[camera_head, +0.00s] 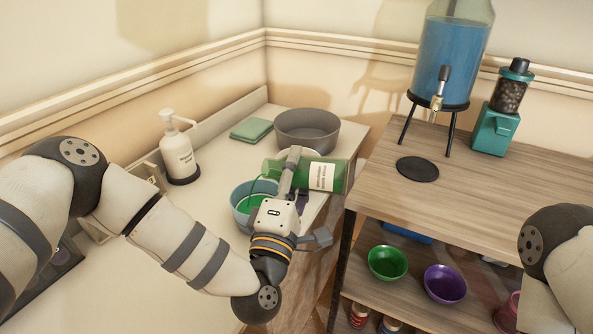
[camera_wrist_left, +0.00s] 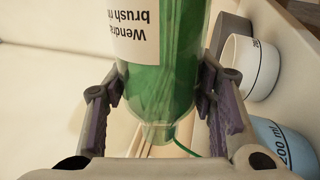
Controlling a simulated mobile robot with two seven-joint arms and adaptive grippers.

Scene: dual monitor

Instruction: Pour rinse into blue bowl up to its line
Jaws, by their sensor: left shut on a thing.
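My left gripper (camera_head: 290,174) is shut on a green rinse bottle (camera_head: 327,175) with a white label. The bottle lies almost level, its mouth to the left above the blue bowl (camera_head: 240,219). A thin green stream leaves the mouth, and green liquid shows inside the bowl. In the left wrist view the bottle (camera_wrist_left: 165,85) sits between both fingers (camera_wrist_left: 160,95). The blue bowl (camera_wrist_left: 290,145) there bears a dark line and "200 ml"; the liquid's level against that line cannot be told. My right gripper is out of view.
A white bowl (camera_wrist_left: 247,68) stands beside the blue one. A grey basin (camera_head: 307,132), green cloth (camera_head: 251,130) and pump bottle (camera_head: 177,152) are behind. The wooden shelf (camera_head: 480,190) at right holds a blue dispenser (camera_head: 450,60); green (camera_head: 388,263) and purple bowls (camera_head: 444,284) sit below.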

